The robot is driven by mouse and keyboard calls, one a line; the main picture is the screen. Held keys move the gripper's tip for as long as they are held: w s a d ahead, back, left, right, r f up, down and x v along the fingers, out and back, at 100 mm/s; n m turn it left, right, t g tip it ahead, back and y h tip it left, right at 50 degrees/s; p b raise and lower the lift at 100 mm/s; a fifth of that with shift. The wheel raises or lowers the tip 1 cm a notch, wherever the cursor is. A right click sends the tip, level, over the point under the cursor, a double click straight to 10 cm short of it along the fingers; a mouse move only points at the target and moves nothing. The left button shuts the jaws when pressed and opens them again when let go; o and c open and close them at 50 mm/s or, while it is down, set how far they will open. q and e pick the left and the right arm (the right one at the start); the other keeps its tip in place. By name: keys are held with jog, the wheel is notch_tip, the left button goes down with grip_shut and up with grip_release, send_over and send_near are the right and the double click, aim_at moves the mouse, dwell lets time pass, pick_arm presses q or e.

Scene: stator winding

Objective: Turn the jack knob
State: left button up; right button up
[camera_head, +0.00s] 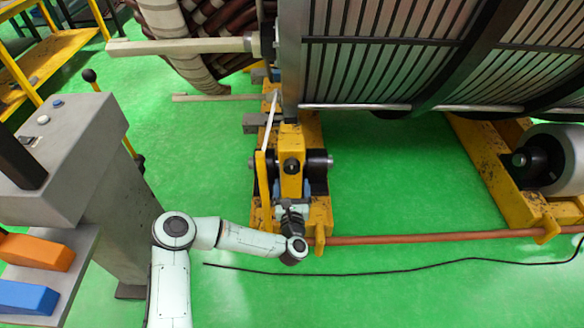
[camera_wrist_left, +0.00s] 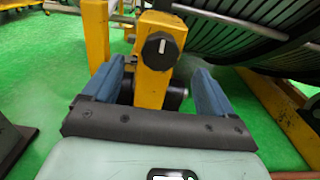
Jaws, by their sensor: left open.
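The jack knob (camera_wrist_left: 160,49) is a round black knob with a white mark, on the face of a yellow jack post (camera_wrist_left: 152,88). It also shows as a dark round shape in the head view (camera_head: 291,166). My left gripper (camera_wrist_left: 158,68) is open, with one blue finger on each side of the post. The knob sits between the fingers from side to side and just past their tips; no contact with it shows. In the head view my left gripper (camera_head: 291,188) is low in front of the jack. My right gripper is out of view.
The large stator (camera_head: 385,50) rests above yellow supports (camera_head: 500,175). A reddish bar (camera_head: 420,238) runs right from the jack base, and a black cable (camera_head: 400,270) lies on the green floor. A grey console (camera_head: 75,150) stands left. Green floor between supports is clear.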

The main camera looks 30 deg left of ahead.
aim_at(291, 169)
pick_arm(q)
jog(key=b+x, duration=0.1)
jog(key=x, duration=0.7)
jog(key=shift+f+b, duration=0.1)
jog(key=shift+b, duration=0.25)
jog(key=shift+w+a, duration=0.25)
jog(key=shift+w, duration=0.35)
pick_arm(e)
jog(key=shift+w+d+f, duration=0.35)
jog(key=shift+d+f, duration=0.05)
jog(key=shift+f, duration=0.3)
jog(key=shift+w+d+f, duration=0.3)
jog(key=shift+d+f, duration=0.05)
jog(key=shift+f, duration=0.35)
pick_arm(q)
jog(key=c, duration=1)
